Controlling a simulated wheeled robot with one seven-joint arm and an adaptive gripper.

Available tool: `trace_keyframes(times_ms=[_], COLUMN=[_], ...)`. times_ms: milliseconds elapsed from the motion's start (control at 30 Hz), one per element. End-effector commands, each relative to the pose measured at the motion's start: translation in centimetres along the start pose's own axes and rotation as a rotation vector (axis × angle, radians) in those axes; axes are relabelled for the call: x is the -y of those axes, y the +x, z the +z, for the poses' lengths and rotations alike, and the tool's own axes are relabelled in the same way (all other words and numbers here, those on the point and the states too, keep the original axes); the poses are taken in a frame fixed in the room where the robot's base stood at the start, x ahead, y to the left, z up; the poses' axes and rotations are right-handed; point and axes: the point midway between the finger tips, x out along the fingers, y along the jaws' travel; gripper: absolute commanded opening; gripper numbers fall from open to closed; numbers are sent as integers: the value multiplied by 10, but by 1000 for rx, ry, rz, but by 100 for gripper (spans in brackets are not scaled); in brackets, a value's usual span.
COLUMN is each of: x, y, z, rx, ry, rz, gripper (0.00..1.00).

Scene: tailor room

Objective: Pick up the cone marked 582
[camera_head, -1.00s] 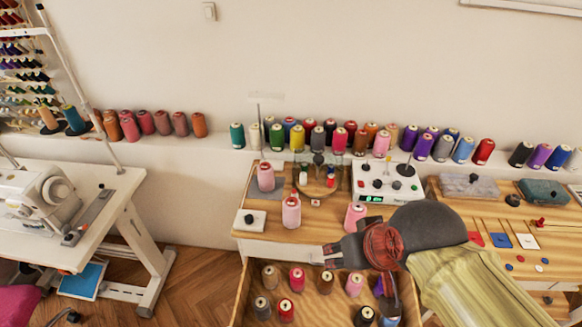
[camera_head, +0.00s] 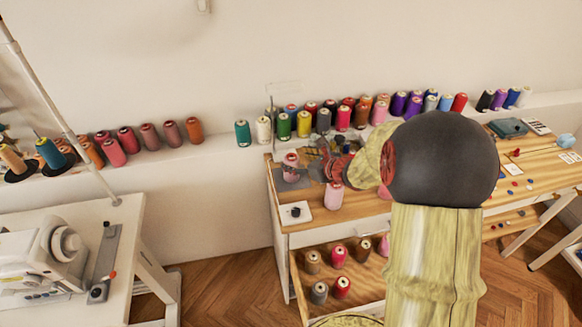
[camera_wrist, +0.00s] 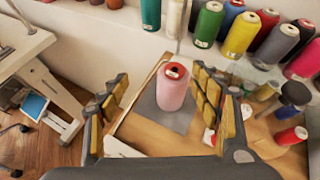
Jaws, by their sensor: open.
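A pink cone (camera_head: 290,167) stands upright on a grey mat (camera_head: 294,185) at the table's left end. The same cone (camera_wrist: 173,87) shows in the wrist view, its top label too small to read. My gripper (camera_wrist: 160,76) is open, with one finger to the left of this cone and one to the right, apparently not touching it. A second pink cone (camera_head: 334,194) stands nearer the table's front edge. I cannot read 582 on any cone.
Several cones line the wall ledge behind the table, including a green one (camera_head: 284,127).

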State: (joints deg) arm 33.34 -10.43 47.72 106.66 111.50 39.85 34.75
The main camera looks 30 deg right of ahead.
Motion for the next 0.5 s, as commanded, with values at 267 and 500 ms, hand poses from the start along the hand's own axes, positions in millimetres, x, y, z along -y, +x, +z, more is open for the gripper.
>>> trace_keyframes(times_ms=[267,500], x=[21,21], y=[21,40], z=[-16,-15], rx=[1,2], ry=[99,96], rz=[-48,-47], gripper=[64,64])
